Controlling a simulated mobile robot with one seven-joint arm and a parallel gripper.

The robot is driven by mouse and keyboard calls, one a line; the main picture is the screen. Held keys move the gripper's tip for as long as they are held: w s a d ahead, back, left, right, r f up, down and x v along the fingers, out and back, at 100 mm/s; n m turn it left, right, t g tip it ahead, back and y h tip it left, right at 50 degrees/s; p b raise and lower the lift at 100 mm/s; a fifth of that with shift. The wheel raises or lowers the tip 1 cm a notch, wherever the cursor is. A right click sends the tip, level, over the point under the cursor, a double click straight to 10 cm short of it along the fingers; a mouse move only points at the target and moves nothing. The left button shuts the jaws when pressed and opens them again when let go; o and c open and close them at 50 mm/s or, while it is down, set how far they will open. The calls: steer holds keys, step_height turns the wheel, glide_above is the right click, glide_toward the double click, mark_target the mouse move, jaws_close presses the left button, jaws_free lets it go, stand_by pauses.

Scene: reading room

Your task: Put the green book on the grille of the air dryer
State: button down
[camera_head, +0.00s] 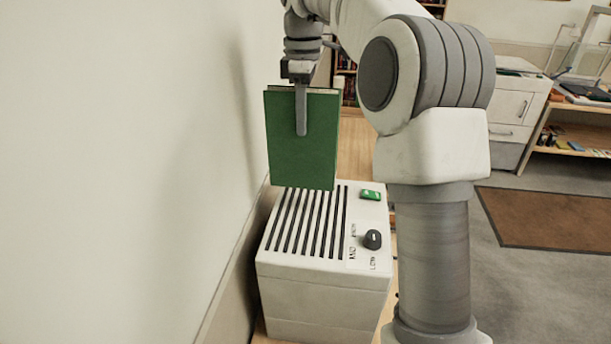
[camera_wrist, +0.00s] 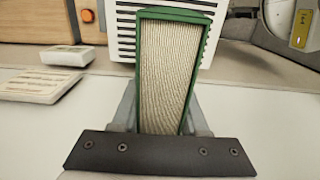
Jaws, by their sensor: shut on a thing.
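The green book (camera_head: 302,155) hangs upright in my gripper (camera_head: 301,105), with a finger lying flat along its cover. The wrist view shows the page edges of the book (camera_wrist: 166,75) between both fingers of my gripper (camera_wrist: 160,115). The air dryer (camera_head: 320,280) is a white box with a dark slotted grille (camera_head: 305,225) on top. The book's lower edge is at or just above the back part of the grille; I cannot tell whether it touches. The book hides the rear end of the grille. The grille also shows in the wrist view (camera_wrist: 127,38), behind the book.
The dryer has a green switch (camera_head: 371,194) and a black knob (camera_head: 373,240) right of the grille. A plain wall (camera_head: 120,170) runs close along the left. A white cabinet (camera_head: 512,110) and a shelf (camera_head: 575,145) stand at the back right.

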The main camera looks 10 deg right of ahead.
mark_target(309, 161)
steer(key=s+a+f, duration=0.1)
steer(key=s+f, duration=0.6)
steer(key=f, duration=0.1)
steer(key=shift+b, duration=0.35)
steer(key=shift+a+f, duration=0.1)
steer(key=shift+c, duration=2.1)
jaws_free()
steer(key=shift+f, duration=0.1)
